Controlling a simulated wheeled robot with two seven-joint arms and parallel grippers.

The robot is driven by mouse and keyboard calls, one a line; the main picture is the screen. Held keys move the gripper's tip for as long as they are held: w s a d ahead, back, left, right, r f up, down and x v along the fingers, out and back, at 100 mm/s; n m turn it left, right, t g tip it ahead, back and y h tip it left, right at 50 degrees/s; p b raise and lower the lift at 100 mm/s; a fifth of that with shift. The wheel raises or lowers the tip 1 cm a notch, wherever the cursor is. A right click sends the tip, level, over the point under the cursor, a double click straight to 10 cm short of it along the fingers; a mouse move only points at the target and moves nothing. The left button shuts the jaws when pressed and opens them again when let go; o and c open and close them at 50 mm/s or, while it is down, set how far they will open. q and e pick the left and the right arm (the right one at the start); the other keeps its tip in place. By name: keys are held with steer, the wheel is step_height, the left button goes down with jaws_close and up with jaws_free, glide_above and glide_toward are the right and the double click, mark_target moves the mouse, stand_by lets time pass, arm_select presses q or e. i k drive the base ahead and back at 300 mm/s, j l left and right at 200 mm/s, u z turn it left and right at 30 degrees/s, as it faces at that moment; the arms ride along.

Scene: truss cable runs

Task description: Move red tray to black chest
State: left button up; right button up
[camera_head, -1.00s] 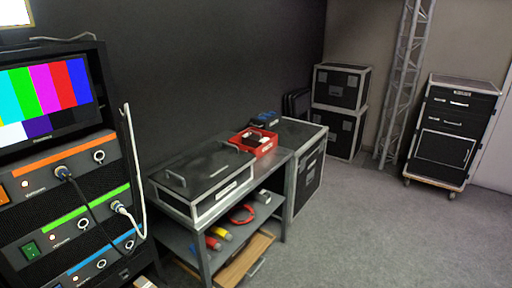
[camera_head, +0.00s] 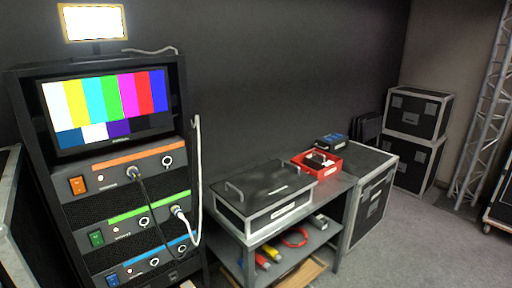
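The red tray (camera_head: 330,165) sits on the right part of the grey workbench's top, with dark and white items inside it. Another black case with light edges (camera_head: 371,207) stands on the floor at the bench's right end. I cannot tell which of these the task means. Neither of my grippers shows in the head view.
A rack with a colour-bar monitor (camera_head: 107,106) and cabled units stands left of the bench (camera_head: 338,207). The bench's lower shelf holds coloured rolls and a red cable coil (camera_head: 295,237). Stacked cases (camera_head: 412,142) and a truss (camera_head: 483,120) stand at the back right. Floor at lower right is clear.

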mark_target(361, 161)
steer(key=i+l+u, duration=0.55)
steer(key=l+u, duration=0.3)
steer(key=l, duration=0.2)
steer(key=i+l, duration=0.15)
steer(key=l, duration=0.35)
steer(key=i+l+u, duration=0.1)
steer(key=l, duration=0.45)
steer(key=i+l, duration=0.25)
steer(key=l, duration=0.3)
steer(key=i+l+u, duration=0.1)
steer(key=l, duration=0.4)
steer(key=i+l, duration=0.2)
steer(key=l, duration=0.35)
steer(key=i+l+u, duration=0.1)
steer(key=l, duration=0.45)
steer(key=i+l, duration=0.15)
steer(key=l, duration=0.4)
steer(key=i+l+u, duration=0.1)
steer(key=l, duration=0.45)
